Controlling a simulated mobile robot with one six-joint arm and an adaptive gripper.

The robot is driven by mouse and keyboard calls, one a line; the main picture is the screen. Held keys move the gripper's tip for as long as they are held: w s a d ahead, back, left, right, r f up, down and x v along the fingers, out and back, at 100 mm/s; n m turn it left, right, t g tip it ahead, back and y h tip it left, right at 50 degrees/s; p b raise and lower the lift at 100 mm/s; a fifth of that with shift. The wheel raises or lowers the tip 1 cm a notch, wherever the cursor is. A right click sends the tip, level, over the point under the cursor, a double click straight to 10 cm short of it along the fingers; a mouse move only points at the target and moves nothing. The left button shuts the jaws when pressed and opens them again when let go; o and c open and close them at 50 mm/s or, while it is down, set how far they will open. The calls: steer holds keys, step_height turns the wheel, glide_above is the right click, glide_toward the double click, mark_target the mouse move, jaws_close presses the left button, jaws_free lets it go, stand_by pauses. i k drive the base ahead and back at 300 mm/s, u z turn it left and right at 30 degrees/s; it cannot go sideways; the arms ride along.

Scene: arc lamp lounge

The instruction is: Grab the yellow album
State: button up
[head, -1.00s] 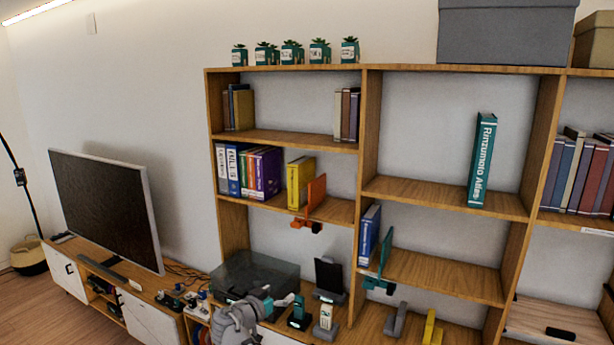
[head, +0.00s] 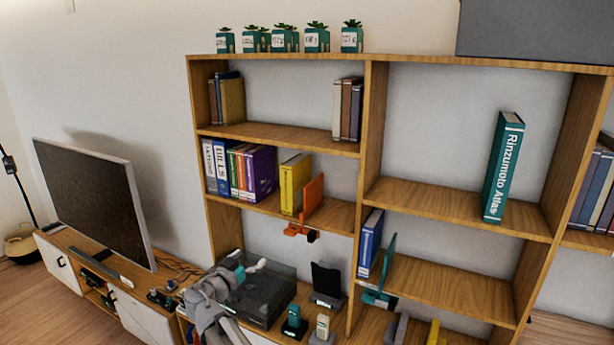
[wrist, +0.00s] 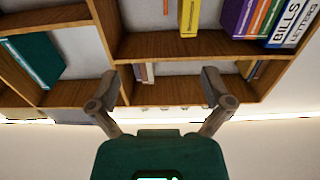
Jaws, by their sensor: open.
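The yellow album (head: 293,184) stands upright on the middle shelf of the left bookcase column, with an orange bookend (head: 312,197) at its right and a gap from the purple binder (head: 262,172) on its left. In the wrist view the yellow album (wrist: 189,17) shows at the top edge, partly cut off, in a picture that looks upside down. My gripper (wrist: 160,82) is open and empty, its two fingers apart, with the album beyond them. In the head view my arm shows low, in front of the dark turntable; the fingertips are hard to make out there.
White, blue and other binders (head: 220,168) stand left of the purple one. A teal atlas (head: 504,168) leans on the right column's shelf. The TV (head: 95,200) stands on the left cabinet. The turntable (head: 262,295) and small devices fill the lower top.

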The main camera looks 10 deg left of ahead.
mark_target(295, 173)
steer(key=i, duration=0.85)
steer(key=u, duration=0.05)
